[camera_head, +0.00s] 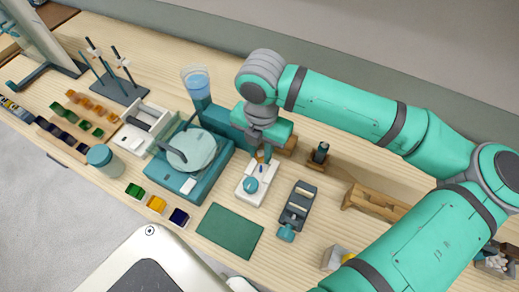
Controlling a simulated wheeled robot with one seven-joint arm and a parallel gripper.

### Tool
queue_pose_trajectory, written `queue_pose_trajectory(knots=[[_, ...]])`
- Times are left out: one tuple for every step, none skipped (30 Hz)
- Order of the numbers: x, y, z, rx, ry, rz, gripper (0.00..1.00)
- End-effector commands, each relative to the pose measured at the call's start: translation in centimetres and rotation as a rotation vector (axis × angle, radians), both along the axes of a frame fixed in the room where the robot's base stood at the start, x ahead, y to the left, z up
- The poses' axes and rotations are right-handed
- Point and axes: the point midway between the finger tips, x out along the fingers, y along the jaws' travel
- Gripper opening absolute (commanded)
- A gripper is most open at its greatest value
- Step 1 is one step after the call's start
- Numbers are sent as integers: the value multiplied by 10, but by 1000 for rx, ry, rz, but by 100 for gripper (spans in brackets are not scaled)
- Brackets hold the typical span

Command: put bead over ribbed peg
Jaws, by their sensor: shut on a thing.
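My gripper (263,148) points down over the far end of a small white block (268,178) near the middle of the bench. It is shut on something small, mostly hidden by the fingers. A small orange-brown piece (261,157) shows just below the fingertips; I cannot tell whether it is the bead or part of what stands on the block. A round blue piece (250,185) sits on the near part of the white block. No ribbing can be made out at this size, so I cannot tell which thing is the ribbed peg.
A teal machine with a pale round plate (191,150) stands left of the block. A grey tool (297,205) lies to its right. A green mat (230,232) is in front. A rod stand (120,90) is at the back left. A wooden rack (375,203) is at right.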

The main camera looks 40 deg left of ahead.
Motion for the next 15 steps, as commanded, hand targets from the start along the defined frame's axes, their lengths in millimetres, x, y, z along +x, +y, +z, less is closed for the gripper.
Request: queue_pose_trajectory(knots=[[0,0,-1,0,0,11,1],[-1,0,-2,0,0,16,1],[-1,0,-3,0,1,19,1],[-1,0,-4,0,1,20,1],[-1,0,-5,0,1,20,1],[-1,0,-7,-1,2,20,1],[-1,0,-8,-1,2,19,1],[-1,0,-10,-1,2,19,1],[-1,0,-12,-1,2,19,1],[-1,0,-14,-1,1,19,1],[-1,0,-16,-1,1,19,1],[-1,1,-18,0,1,19,1],[-1,1,-20,0,1,19,1],[-1,1,-22,0,1,19,1],[-1,1,-24,-1,2,18,1]])
